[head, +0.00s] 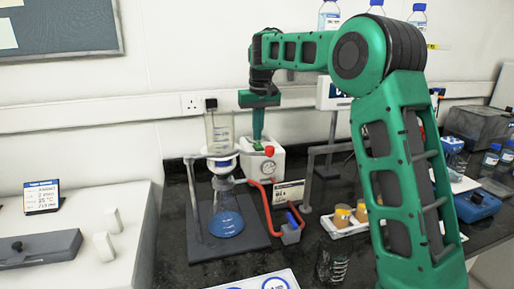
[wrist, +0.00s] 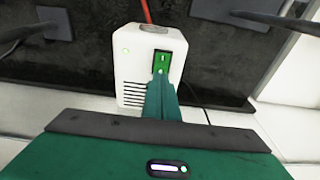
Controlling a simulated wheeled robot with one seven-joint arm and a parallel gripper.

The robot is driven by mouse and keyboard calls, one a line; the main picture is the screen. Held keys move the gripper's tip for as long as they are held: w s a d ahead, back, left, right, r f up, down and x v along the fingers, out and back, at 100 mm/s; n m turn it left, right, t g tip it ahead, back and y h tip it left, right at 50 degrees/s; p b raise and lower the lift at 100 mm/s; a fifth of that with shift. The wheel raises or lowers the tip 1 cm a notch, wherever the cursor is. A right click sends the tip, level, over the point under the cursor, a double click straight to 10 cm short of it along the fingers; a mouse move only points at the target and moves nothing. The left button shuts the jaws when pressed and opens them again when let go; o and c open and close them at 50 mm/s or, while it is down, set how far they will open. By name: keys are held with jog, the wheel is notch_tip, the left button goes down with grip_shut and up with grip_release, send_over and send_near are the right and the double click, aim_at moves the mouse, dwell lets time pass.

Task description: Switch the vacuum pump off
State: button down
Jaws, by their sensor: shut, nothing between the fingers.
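The vacuum pump (head: 273,163) is a white box on the dark bench behind the filtration stand. It also shows in the wrist view (wrist: 131,66), with vent slots, a small green light (wrist: 127,51) and a green rocker switch (wrist: 161,62) marked with symbols. My gripper (head: 258,138) is shut and empty, pointing down over the pump. In the wrist view its closed fingertips (wrist: 161,78) are at the lower end of the switch and hide that part. I cannot tell whether they touch it.
A filtration flask with blue liquid (head: 226,218) stands on a dark stand base left of the pump. A red hose (head: 262,207) runs beside it. Amber-filled containers (head: 342,214) sit in a white tray to the right. A wall lies close behind.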

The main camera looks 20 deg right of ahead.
aim_at(258, 144)
jog(key=shift+f, duration=0.7)
dwell(0.6)
jog(key=shift+r, duration=3.55)
